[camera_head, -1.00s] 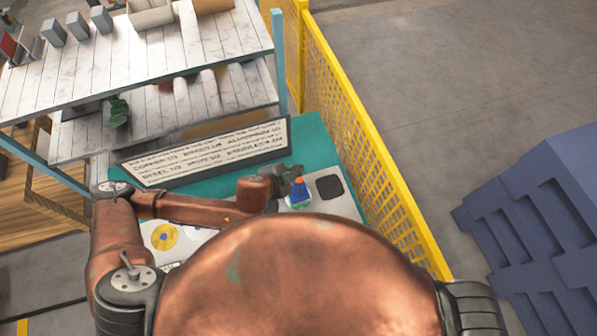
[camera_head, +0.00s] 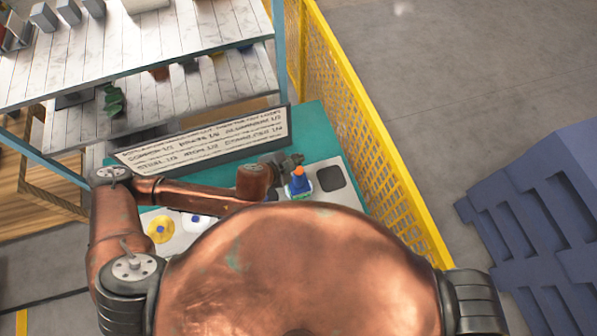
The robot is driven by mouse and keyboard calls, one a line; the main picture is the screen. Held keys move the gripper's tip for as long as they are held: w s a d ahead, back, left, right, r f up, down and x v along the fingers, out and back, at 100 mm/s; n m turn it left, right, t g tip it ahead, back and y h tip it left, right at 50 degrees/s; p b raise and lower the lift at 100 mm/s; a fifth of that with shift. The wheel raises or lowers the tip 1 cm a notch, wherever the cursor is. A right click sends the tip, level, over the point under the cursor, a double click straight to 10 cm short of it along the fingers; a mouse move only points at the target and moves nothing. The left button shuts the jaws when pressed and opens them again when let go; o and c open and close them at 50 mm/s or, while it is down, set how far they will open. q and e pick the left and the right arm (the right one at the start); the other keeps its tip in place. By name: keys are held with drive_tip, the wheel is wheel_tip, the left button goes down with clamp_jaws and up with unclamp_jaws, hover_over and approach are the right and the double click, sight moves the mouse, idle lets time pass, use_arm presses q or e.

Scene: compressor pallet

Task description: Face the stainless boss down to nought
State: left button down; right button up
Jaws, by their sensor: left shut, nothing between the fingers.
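My left gripper (camera_head: 294,160) is shut and empty. It is just behind a small blue piece with an orange top (camera_head: 299,184), over the teal-edged bench. The piece stands upright on a pale panel, with some green at its foot; I cannot tell whether the gripper touches it. I cannot pick out the stainless boss. My right gripper is out of view.
A dark square pad (camera_head: 331,178) lies right of the blue piece. A yellow mesh fence (camera_head: 375,140) runs along the bench's right side. A shelf (camera_head: 150,50) stands behind. A blue pallet-like stack (camera_head: 540,210) stands on the floor at right. My body hides the front of the bench.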

use_arm(q)
drive_tip(key=b, duration=0.4)
hover_over(298, 171)
wheel_tip(298, 171, down, 5)
drive_tip(key=shift+a+r, duration=0.1)
drive_tip(key=shift+s+f, duration=0.15)
drive_tip(key=shift+f, duration=0.55)
drive_tip(key=shift+f, duration=0.1)
idle(0.4)
drive_tip(key=shift+f, duration=0.25)
